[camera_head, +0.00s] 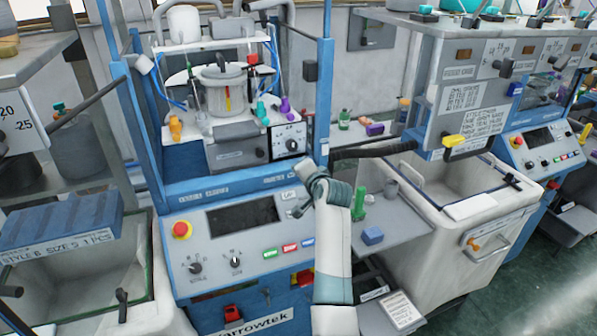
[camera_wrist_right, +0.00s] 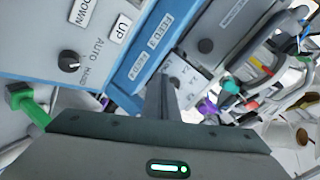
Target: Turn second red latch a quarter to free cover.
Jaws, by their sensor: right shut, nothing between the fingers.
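My right gripper (camera_head: 299,208) is in front of the blue machine's upper right panel, above the coloured buttons. In the right wrist view its fingers (camera_wrist_right: 160,98) are together and empty, pointing at a blue strip with labels. A red latch-like part (camera_head: 232,312) shows low on the machine's front, near the bottom edge. A second red part (camera_head: 304,277) sits right of it, partly beside my right arm; I cannot tell its exact shape or turn. Both are well below the gripper and apart from it. Which cover they hold is unclear. My left gripper is out of view.
The control panel has a red emergency button (camera_head: 181,229), a dark screen (camera_head: 243,217) and knobs. A white bin (camera_head: 432,247) stands right. A green handle (camera_wrist_right: 28,103) shows in the wrist view.

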